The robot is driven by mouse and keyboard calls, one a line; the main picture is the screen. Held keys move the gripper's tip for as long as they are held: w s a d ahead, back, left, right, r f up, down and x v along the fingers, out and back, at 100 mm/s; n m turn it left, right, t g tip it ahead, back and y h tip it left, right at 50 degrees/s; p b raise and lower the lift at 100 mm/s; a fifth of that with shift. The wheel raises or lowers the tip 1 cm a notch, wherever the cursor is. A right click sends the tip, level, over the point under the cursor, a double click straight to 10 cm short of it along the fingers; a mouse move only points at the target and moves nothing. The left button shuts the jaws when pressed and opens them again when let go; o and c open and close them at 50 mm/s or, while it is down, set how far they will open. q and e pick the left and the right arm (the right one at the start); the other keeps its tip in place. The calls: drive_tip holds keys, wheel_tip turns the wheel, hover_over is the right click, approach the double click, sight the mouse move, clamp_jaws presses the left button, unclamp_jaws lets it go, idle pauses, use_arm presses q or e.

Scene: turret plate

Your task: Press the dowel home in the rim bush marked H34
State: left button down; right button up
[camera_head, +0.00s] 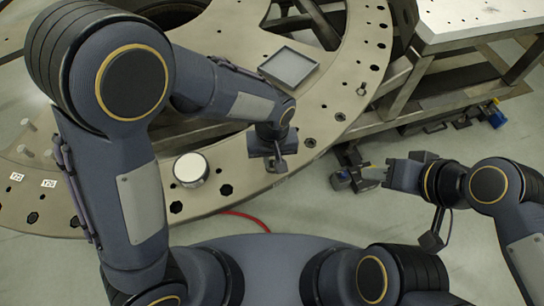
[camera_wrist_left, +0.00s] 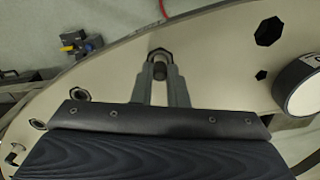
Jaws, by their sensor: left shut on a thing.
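My left gripper (camera_head: 276,165) is low over the rim of the turret plate (camera_head: 235,205), near its outer edge. In the left wrist view its two fingers (camera_wrist_left: 162,88) are shut on a small grey dowel (camera_wrist_left: 160,71). The dowel stands at a dark-edged rim bush (camera_wrist_left: 160,53); how deep it sits I cannot tell. The fingers and the gripper body hide part of the dowel and bush. No H34 mark is readable. My right gripper (camera_head: 376,173) is off the plate to the right, over the floor; its finger gap is unclear.
A white-topped round object (camera_head: 190,168) stands on the rim left of my left gripper. A grey tray (camera_head: 289,67) lies farther back. Several light pegs (camera_head: 25,123) and small number labels (camera_head: 48,183) are at the left. A pale table (camera_head: 480,25) stands back right.

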use_arm(q)
drive_tip(key=shift+f+b, duration=0.4)
drive_tip(key=shift+f, duration=0.15)
idle(0.6)
drive_tip(key=c, duration=1.5)
unclamp_jaws()
drive_tip(key=shift+r, duration=0.15)
wheel_tip(320, 180, up, 7)
drive_tip(key=p, duration=0.5)
drive_tip(key=shift+p, duration=0.35)
